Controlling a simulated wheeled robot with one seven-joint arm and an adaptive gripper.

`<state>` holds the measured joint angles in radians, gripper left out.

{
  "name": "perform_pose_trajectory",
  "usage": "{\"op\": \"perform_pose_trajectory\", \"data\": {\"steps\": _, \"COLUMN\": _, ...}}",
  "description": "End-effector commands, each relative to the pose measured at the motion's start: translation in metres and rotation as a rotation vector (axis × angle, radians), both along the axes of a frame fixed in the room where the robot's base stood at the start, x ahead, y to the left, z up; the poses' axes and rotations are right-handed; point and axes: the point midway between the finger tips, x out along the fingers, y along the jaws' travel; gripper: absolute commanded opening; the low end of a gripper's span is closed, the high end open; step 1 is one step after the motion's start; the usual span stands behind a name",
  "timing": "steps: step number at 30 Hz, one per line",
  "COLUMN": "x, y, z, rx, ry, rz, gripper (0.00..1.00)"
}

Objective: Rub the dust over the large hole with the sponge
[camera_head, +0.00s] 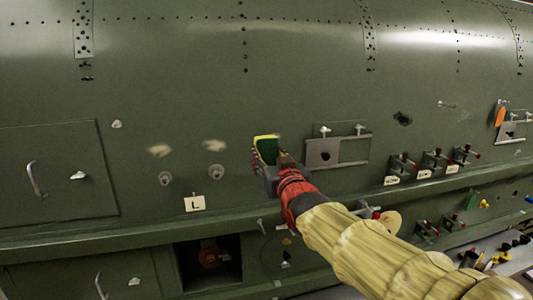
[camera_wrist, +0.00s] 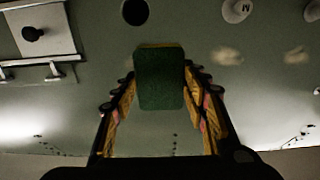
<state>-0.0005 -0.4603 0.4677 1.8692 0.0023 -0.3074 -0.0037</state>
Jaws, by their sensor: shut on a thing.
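The sponge (camera_head: 267,150), green with a yellow layer, is between the fingers of my gripper (camera_head: 268,163), close to the green fuselage skin. The wrist view shows the sponge (camera_wrist: 160,85) with a finger on each side of my gripper (camera_wrist: 160,92); contact with the skin is unclear. Two pale dust patches show, a left one (camera_head: 160,150) and a middle one (camera_head: 214,146), left of my gripper, each above a round fitting. A dark open round hole (camera_wrist: 135,12) shows beyond the sponge in the wrist view. Any dust behind the sponge is hidden.
A framed plate (camera_head: 323,153) with pegs is just right of my gripper. Round fittings (camera_head: 216,172) and an "L" tag (camera_head: 195,203) are to its left. Clamps with red tips (camera_head: 434,160) stand farther right. A ledge (camera_head: 120,237) runs below.

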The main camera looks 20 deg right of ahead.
Motion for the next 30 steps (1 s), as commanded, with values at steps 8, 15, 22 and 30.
{"op": "perform_pose_trajectory", "data": {"steps": 8, "x": 0.027, "y": 0.000, "z": 0.002, "rx": 0.000, "ry": 0.003, "rz": 0.000, "gripper": 0.24}}
{"op": "perform_pose_trajectory", "data": {"steps": 15, "x": 0.047, "y": 0.000, "z": 0.001, "rx": 0.000, "ry": 0.003, "rz": 0.000, "gripper": 0.24}}
{"op": "perform_pose_trajectory", "data": {"steps": 22, "x": 0.055, "y": 0.000, "z": 0.000, "rx": 0.000, "ry": 0.002, "rz": 0.000, "gripper": 0.24}}
{"op": "perform_pose_trajectory", "data": {"steps": 30, "x": 0.055, "y": 0.000, "z": 0.000, "rx": 0.000, "ry": 0.002, "rz": 0.000, "gripper": 0.24}}
